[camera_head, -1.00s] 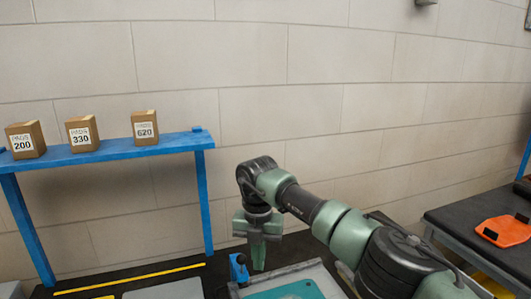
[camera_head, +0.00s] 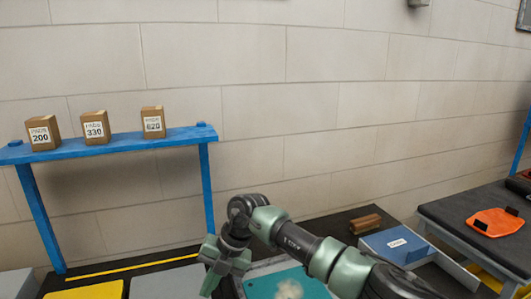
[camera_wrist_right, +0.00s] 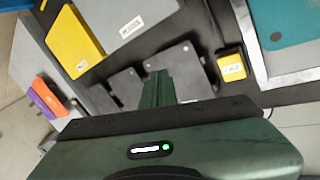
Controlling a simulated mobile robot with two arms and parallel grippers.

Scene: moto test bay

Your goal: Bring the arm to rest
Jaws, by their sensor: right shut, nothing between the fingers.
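My right arm reaches in from the lower right in the head view. Its gripper (camera_head: 210,284) hangs low over the dark bench, left of the teal mat (camera_head: 262,286). In the right wrist view the green fingers (camera_wrist_right: 157,88) are together and hold nothing. They are above dark grey plates (camera_wrist_right: 172,62) on the bench; whether they touch them I cannot tell. My left gripper is in neither view.
A blue shelf (camera_head: 110,147) carries small boxes marked 200 (camera_head: 43,133), 330 (camera_head: 95,127) and 620 (camera_head: 153,122). A labelled blue bin (camera_head: 397,244) and a brown block (camera_head: 365,224) lie behind my arm. A yellow box (camera_wrist_right: 72,42) shows in the wrist view. An orange item (camera_head: 497,222) lies far right.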

